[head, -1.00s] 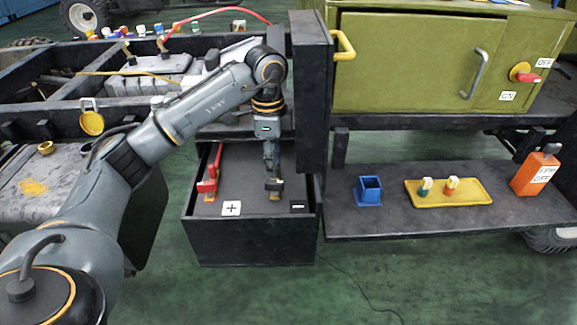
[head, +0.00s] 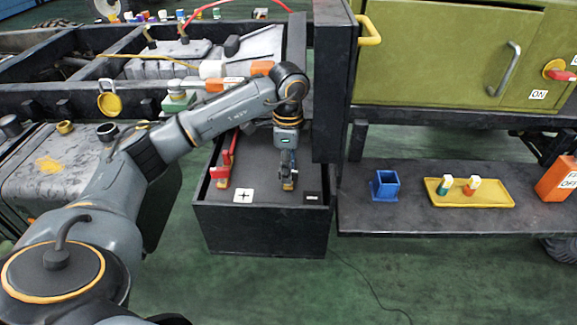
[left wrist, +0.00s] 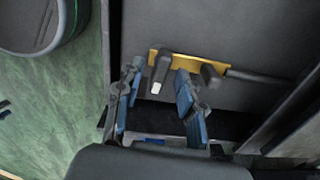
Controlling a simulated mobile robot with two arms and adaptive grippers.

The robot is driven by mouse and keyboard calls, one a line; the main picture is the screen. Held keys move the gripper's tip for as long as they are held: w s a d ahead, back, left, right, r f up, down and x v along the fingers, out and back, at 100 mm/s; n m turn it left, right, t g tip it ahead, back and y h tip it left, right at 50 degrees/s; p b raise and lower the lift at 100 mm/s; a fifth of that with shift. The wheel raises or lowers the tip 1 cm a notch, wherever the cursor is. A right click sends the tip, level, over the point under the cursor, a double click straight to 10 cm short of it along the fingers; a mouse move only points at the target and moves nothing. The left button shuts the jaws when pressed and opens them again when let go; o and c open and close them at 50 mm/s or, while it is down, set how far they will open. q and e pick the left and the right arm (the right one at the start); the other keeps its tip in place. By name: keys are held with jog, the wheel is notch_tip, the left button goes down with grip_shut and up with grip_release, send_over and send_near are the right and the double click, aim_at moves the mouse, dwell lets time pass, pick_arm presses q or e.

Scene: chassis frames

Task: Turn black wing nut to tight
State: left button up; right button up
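My left gripper (head: 288,172) reaches down into the black battery box over the terminal by the minus label. In the left wrist view the two blue-grey fingers of the left gripper (left wrist: 160,105) are apart. A black upright piece with a pale tip, seemingly the black wing nut (left wrist: 160,68), appears between them, with no clear contact. It is on a brass-yellow strip (left wrist: 184,61) beside another black piece (left wrist: 211,75) with a dark cable. In the head view the gripper mostly hides the wing nut. My right gripper is not in view.
A red terminal clamp (head: 224,165) stands left in the box (head: 262,230), near the plus label (head: 243,195). A tall black panel (head: 331,80) rises close to my left wrist. The shelf at right holds a blue holder (head: 385,185) and a yellow tray (head: 500,195).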

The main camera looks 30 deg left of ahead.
pick_arm(q)
grip_shut()
